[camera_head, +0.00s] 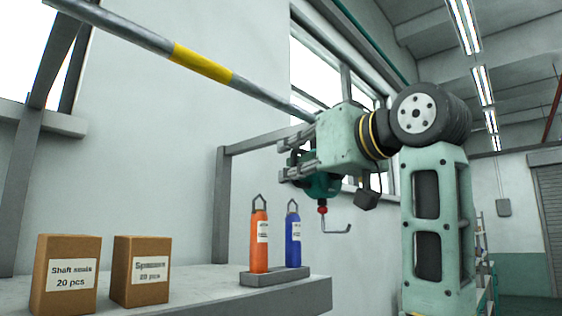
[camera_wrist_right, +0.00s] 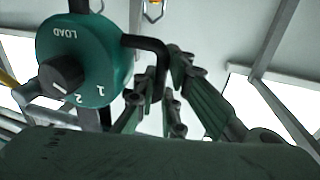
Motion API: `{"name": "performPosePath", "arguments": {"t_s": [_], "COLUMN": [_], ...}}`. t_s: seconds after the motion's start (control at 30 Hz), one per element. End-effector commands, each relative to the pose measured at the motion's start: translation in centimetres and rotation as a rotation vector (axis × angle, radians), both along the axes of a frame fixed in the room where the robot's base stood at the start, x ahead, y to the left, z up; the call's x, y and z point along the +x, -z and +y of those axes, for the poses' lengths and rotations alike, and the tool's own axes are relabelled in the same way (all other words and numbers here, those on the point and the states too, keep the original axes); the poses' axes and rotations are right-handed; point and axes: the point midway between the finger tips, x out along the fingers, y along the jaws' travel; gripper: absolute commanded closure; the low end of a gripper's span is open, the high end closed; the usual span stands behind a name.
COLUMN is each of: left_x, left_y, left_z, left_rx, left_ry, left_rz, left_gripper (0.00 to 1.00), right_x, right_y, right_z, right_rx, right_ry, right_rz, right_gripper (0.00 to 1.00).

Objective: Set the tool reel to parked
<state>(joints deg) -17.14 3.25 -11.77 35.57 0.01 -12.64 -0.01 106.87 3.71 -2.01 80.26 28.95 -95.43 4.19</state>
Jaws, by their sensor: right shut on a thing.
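The tool reel (camera_head: 322,185) is a teal drum, partly hidden behind my right gripper in the head view. Below it hang a red ball (camera_head: 323,210) and a bent grey hook (camera_head: 338,231). In the right wrist view the reel's round teal face (camera_wrist_right: 112,45) shows at the upper left, with the marks LOAD, 1 and 2 and a dark knob (camera_wrist_right: 62,76). I cannot tell for sure which mark the knob points at. My right gripper (camera_head: 287,160) is shut on the reel's black bent handle (camera_wrist_right: 148,42), beside the drum. My left gripper is not in view.
A grey rail with a yellow band (camera_head: 202,62) slants down toward my right gripper. On a grey shelf (camera_head: 205,283) below stand two cardboard boxes (camera_head: 66,275) (camera_head: 141,271), and an orange bottle (camera_head: 259,245) and a blue bottle (camera_head: 293,238) in a grey holder (camera_head: 275,277).

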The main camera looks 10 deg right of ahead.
Motion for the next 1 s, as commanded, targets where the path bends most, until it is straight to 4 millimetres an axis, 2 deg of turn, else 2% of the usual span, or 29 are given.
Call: {"name": "performPosePath", "arguments": {"t_s": [0.03, 0.13, 0.37, 0.67, 0.7, 0.77, 1.0], "left_x": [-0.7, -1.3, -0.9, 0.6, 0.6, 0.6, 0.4], "left_y": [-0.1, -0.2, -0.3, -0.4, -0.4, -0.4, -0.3], "left_z": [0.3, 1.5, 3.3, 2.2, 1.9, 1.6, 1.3], "left_rx": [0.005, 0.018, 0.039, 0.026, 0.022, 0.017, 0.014], "left_ry": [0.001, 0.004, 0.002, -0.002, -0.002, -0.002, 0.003], "left_rz": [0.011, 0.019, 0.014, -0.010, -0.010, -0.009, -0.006], "left_gripper": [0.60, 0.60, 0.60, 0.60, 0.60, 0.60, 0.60], "right_x": [0.6, 1.1, 1.6, 1.7, 1.7, 1.7, 1.6], "right_y": [0.2, 0.3, 0.3, 0.3, 0.3, 0.3, 0.3], "right_z": [-0.7, -1.4, -2.1, -2.1, -2.1, -2.1, -2.1], "right_rx": [-0.002, -0.004, -0.005, -0.004, -0.004, -0.004, -0.003], "right_ry": [0.004, 0.003, 0.002, 0.003, 0.003, 0.003, 0.001], "right_rz": [0.009, 0.009, 0.008, 0.007, 0.006, 0.006, 0.006], "right_gripper": [1.00, 1.00, 1.00, 1.00, 0.89, 0.83, 0.82]}}
